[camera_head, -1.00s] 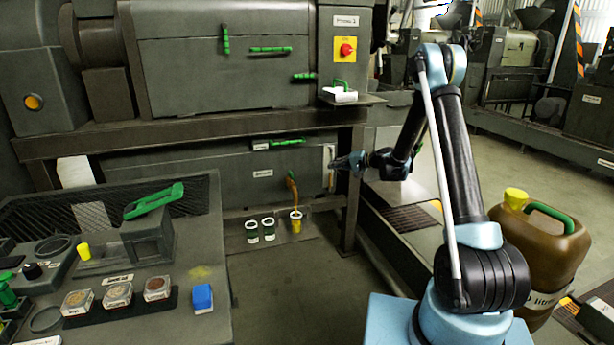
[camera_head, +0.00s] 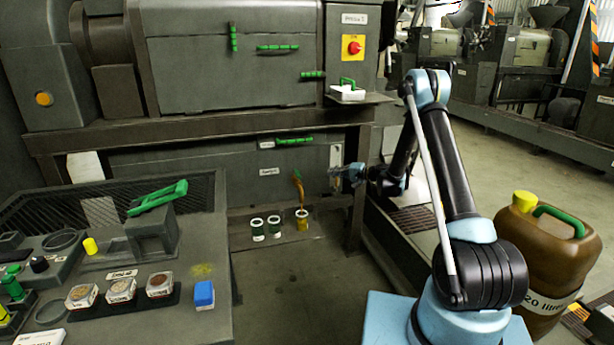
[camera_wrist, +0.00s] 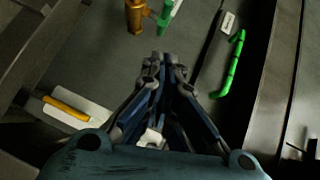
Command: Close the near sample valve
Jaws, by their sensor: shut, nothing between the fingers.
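The sample valve is a small brass tap (camera_head: 298,186) low on the press's lower panel. In the wrist view the brass tap (camera_wrist: 137,14) is at the top edge, partly cut off, with a green lever (camera_wrist: 167,14) at its right. I cannot tell if it is the near valve or how far it is open. A jar (camera_head: 302,221) with yellow-orange contents stands below it. My gripper (camera_head: 335,176) is to the right of the tap, apart from it, in front of the panel. In the wrist view its fingers (camera_wrist: 163,58) are together and empty, just below the tap and lever.
Two white-rimmed jars (camera_head: 257,230) stand left of the yellow one. A green handle (camera_wrist: 232,64) runs along the panel at right in the wrist view, and a yellow gauge tube (camera_wrist: 66,107) is at left. A sample bench (camera_head: 215,260) fills the left front.

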